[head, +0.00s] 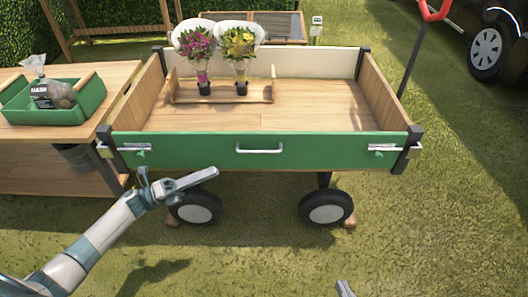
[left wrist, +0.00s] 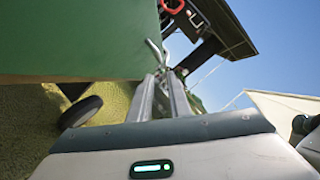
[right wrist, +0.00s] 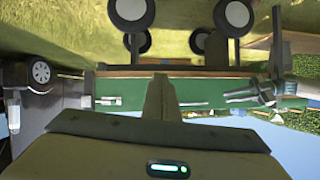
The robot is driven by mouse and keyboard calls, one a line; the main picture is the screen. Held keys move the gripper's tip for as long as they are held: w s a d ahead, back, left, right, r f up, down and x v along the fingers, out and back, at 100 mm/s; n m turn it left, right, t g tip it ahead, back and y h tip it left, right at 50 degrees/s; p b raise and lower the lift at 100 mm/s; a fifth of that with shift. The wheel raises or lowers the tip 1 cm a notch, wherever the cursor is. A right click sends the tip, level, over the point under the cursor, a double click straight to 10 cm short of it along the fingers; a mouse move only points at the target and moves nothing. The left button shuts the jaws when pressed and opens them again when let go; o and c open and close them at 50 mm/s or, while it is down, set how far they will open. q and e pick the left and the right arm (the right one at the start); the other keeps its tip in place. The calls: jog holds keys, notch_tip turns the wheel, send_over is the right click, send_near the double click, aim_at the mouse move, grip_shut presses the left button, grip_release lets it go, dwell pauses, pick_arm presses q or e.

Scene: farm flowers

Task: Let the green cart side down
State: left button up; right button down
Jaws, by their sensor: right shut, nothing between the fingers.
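The green cart side (head: 215,151) stands upright along the near edge of the wooden cart. It has a white handle (head: 260,150) at its middle. A metal piece (left wrist: 154,50) shows just past the fingertips. My right gripper (right wrist: 160,85) is shut and empty, facing the side from in front; only its tip shows in the head view.
Two potted flower bunches (head: 197,55) (head: 239,55) stand in a wooden rack (head: 185,98) inside the cart. A wooden table (head: 50,130) with a green tray (head: 90,93) is close at left. Grass in front of the cart is clear apart from my arms.

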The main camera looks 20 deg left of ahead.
aim_at(261, 152)
pick_arm(q)
jog(key=shift+w+d, duration=0.1)
jog(key=shift+d, duration=0.05)
